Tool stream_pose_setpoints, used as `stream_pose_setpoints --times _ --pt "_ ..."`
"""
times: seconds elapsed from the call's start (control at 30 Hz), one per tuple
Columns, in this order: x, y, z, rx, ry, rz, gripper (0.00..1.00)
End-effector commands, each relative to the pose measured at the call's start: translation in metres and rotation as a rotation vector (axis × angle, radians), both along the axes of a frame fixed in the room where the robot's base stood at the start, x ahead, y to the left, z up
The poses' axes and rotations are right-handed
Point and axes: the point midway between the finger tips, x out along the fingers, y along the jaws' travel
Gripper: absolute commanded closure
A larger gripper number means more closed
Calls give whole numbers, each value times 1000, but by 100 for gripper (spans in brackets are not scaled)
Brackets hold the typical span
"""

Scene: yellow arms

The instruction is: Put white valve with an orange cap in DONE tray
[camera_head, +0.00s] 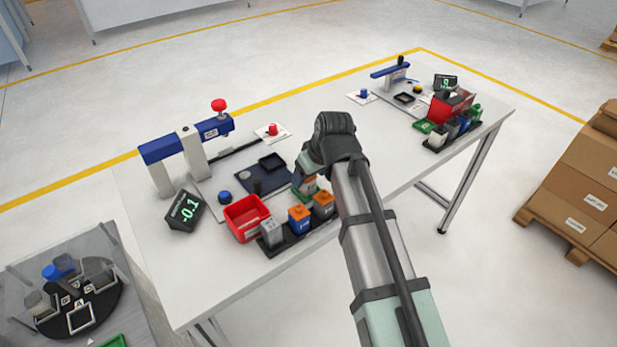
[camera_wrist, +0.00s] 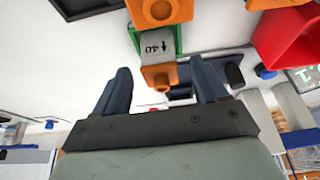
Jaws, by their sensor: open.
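A pale grey-white valve with an orange cap (camera_wrist: 157,47) shows in the wrist view, marked "40". It sits at a small green tray (camera_wrist: 178,38), whose edges show on both sides of it; no DONE label is readable. My gripper (camera_wrist: 162,72) is open, its two dark blue fingers on either side of the orange cap with gaps. In the head view my gripper (camera_head: 303,182) is low over the table, beside the rack's right end. It partly hides the green tray (camera_head: 311,189) and the valve there.
A black rack (camera_head: 290,240) holds a grey valve (camera_head: 271,232), a blue one (camera_head: 299,220) and a grey one (camera_head: 323,205), two with orange caps. A red bin (camera_head: 246,218) and a blue-armed fixture (camera_head: 187,140) stand left. A second station (camera_head: 430,105) stands at the table's far right.

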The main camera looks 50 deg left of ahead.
Motion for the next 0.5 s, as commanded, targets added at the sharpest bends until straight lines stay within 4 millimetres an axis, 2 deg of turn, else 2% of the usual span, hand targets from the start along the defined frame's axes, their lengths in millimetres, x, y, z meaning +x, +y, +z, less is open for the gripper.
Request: stream_pose_setpoints --times 0.3,0.5 --pt "0 -21 49 1 0 0 28" --pt "0 -31 73 1 0 0 28"
